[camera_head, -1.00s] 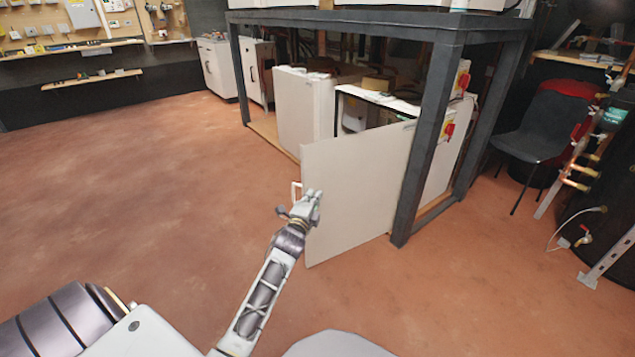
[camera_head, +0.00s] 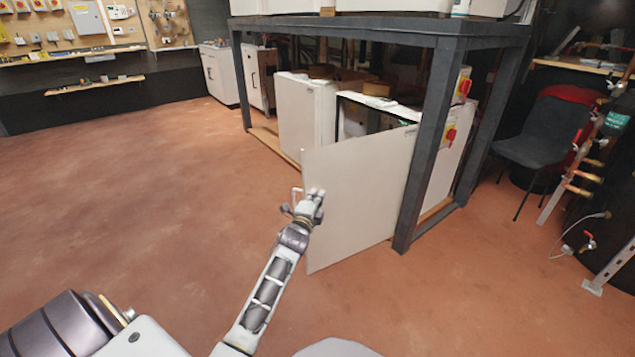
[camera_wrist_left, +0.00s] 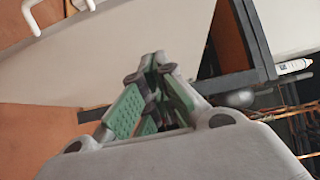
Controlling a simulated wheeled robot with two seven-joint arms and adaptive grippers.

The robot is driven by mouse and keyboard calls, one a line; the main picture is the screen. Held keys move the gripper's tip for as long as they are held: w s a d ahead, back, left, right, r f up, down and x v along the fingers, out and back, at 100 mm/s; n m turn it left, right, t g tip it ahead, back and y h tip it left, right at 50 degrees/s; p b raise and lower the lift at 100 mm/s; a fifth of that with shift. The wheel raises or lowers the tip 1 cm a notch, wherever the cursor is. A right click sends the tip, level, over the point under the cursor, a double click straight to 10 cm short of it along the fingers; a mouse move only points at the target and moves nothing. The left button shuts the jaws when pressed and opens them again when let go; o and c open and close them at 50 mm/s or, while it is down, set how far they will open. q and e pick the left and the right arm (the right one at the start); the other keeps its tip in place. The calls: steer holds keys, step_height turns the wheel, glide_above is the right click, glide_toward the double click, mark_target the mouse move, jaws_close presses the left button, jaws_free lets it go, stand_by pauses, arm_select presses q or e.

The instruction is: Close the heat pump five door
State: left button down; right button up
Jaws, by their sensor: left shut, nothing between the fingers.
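The heat pump door (camera_head: 355,200) is a pale flat panel that stands swung open, out in front of the dark frame. Its hinge side is at the right, near the frame's front post. My left gripper (camera_head: 315,197) is shut and empty at the panel's left part, beside the handle. I cannot tell whether it touches the panel. In the left wrist view the green-padded fingers (camera_wrist_left: 152,95) are in front of the pale panel (camera_wrist_left: 130,50). My right gripper is not in view.
A dark metal frame (camera_head: 424,140) stands over the heat pump units, its front post close to the door. Another white unit (camera_head: 305,110) is behind. A dark chair (camera_head: 540,130) and piping are at the right. The reddish floor (camera_head: 150,200) at left is clear.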

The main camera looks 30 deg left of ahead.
arm_select(q)
steer(key=b, duration=0.3)
glide_toward(321, 172)
steer(key=shift+w+d, duration=1.15)
steer(key=shift+w, duration=0.2)
steer(key=shift+w+a+b, duration=0.3)
steer(key=shift+w+a, duration=0.1)
steer(key=shift+a, duration=0.3)
steer(key=shift+w+a+b, duration=0.3)
steer(key=shift+w+a, duration=0.15)
steer(key=shift+a, duration=0.3)
steer(key=shift+w+a, duration=0.1)
steer(key=shift+a, duration=0.15)
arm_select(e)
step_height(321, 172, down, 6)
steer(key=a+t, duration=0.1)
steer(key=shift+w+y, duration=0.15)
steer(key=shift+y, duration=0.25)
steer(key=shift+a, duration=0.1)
arm_select(q)
steer(key=shift+a, duration=0.1)
